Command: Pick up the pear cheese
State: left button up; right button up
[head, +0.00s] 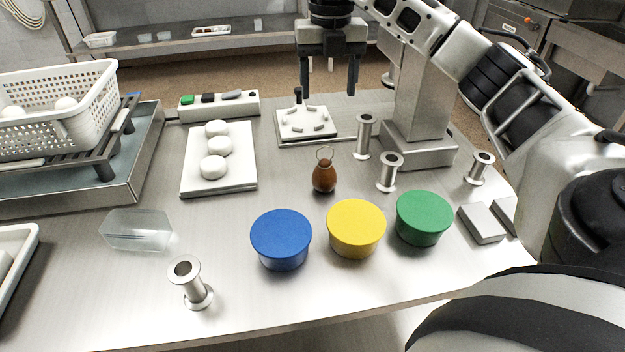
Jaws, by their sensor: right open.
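The pear cheese (324,177) is a small brown pear-shaped piece with a thin loop of string at its top. It stands upright on the steel table, behind the gap between the blue and yellow tubs. My right gripper (329,90) is open and empty, pointing down. It appears at the top centre of the head view, beyond and above the pear cheese, and does not touch it. My left gripper is not in view.
A blue tub (281,238), a yellow tub (356,228) and a green tub (424,217) stand in front. Metal spools (388,172) and a metal post (420,100) stand to the right. A white board (190,183) with white cheeses and a perforated basket (85,120) are left.

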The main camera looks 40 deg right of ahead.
send_over(325, 160)
jog(key=w, duration=0.1)
jog(key=f, duration=0.7)
jog(key=f+b, duration=0.1)
jog(key=f, duration=0.3)
jog(key=shift+d+f, duration=0.35)
jog(key=shift+d, duration=0.05)
jog(key=f, duration=0.3)
jog(key=s+a+f, duration=0.1)
jog(key=shift+f, duration=0.6)
jog(key=c, duration=1.1)
